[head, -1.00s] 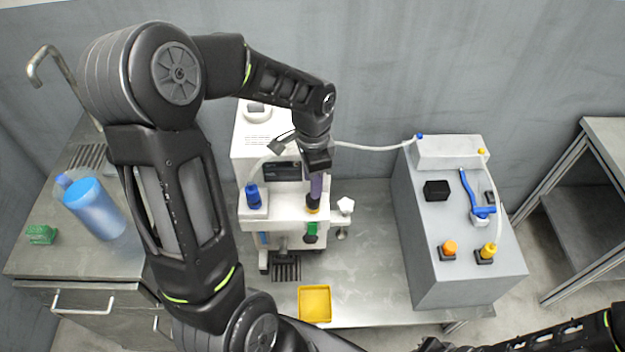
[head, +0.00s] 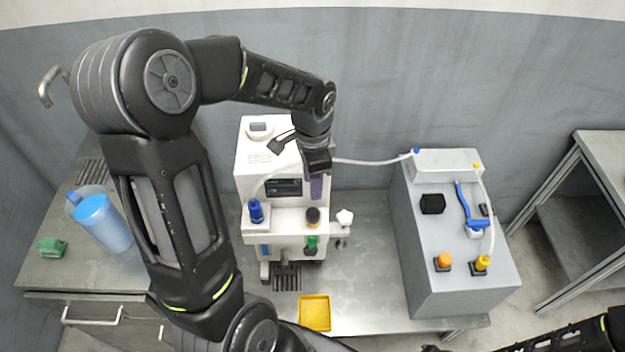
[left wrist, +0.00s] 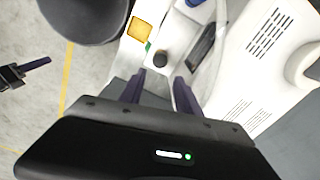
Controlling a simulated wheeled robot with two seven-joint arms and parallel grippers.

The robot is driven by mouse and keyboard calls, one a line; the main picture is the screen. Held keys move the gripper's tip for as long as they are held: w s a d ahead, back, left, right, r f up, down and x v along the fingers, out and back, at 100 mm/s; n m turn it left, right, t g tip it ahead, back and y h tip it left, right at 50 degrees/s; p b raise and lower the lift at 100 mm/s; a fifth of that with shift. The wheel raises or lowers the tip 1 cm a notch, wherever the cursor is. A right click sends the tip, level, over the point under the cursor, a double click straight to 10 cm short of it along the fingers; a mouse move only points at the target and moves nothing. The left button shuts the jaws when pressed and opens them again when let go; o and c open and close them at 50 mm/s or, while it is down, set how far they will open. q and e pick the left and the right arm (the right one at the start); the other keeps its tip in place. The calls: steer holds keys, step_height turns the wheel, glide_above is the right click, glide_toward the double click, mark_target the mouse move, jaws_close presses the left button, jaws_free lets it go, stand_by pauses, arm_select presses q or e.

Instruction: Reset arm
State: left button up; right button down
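My left arm crosses the left half of the head view. Its gripper (head: 317,190) hangs over the white machine (head: 256,160), just above a black knob with a yellowish base (head: 313,217). In the left wrist view the two purple fingers (left wrist: 158,90) stand apart with nothing between them, and the black knob (left wrist: 161,59) lies beyond them. My right arm enters at the lower right of the head view, with its gripper largely out of frame. Part of the right gripper (left wrist: 28,70) shows at the left edge of the left wrist view; its opening is unclear.
The machine also bears a blue knob (head: 256,211) and a green part (head: 312,243). A yellow tray (head: 315,313) lies in front. A grey box (head: 455,290) with orange and yellow knobs stands right, joined by a white tube. A blue pitcher (head: 104,225) and green block (head: 52,248) are left.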

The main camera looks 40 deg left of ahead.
stand_by(0.6)
arm_select(q)
steer(key=s+d+f+n+h, duration=0.2)
steer(key=d+f, duration=0.6)
steer(key=s+d+f+n+h, duration=0.1)
steer(key=s+d+f+n, duration=0.1)
steer(key=d+f, duration=0.6)
steer(key=s+d+f+n+h, duration=0.1)
steer(key=s+d+f+n, duration=0.4)
steer(key=s+d+f, duration=0.3)
steer(key=s+f, duration=0.1)
steer(key=s, duration=0.2)
steer(key=shift+d, duration=0.3)
